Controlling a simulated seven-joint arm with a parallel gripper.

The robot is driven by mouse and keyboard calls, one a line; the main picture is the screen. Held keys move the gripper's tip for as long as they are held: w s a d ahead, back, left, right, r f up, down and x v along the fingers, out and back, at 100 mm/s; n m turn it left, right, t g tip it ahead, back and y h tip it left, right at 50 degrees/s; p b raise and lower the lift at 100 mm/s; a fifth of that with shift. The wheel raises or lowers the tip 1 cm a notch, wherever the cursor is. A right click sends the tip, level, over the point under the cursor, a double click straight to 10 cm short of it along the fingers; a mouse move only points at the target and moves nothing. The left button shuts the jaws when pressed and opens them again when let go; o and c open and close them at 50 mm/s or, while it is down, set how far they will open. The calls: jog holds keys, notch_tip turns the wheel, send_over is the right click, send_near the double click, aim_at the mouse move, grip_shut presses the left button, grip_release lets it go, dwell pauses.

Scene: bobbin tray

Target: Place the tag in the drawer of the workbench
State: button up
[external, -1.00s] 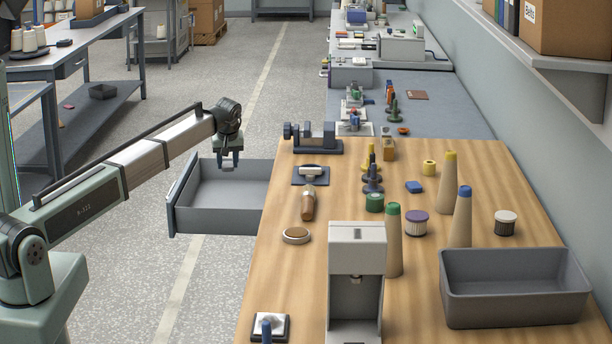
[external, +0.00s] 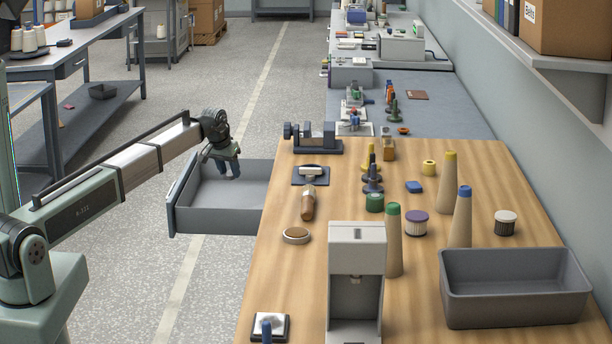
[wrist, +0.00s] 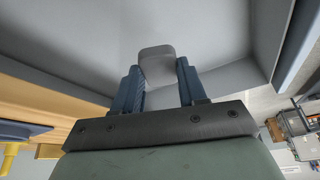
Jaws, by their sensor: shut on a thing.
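The tag (wrist: 157,65) is a small grey piece with rounded corners in the wrist view. My gripper (wrist: 159,80) is shut on it, with one blue finger on each side. In the external view my gripper (external: 230,174) is over the open drawer (external: 216,217), tilted and low at its far part. I cannot make out the tag there. The drawer is grey, pulled out to the left of the workbench (external: 262,285). Its pale inside fills much of the wrist view around the tag. I cannot tell whether the tag touches the drawer floor.
A dark vise-like tool (external: 318,140) stands at the bench's far left corner, near the drawer. The drawer looks otherwise empty.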

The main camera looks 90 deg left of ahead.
aim_at(233, 205)
jog(key=shift+f, duration=4.65)
jog(key=shift+f, duration=0.15)
jog(key=o, duration=1)
jog(key=v, duration=1.2)
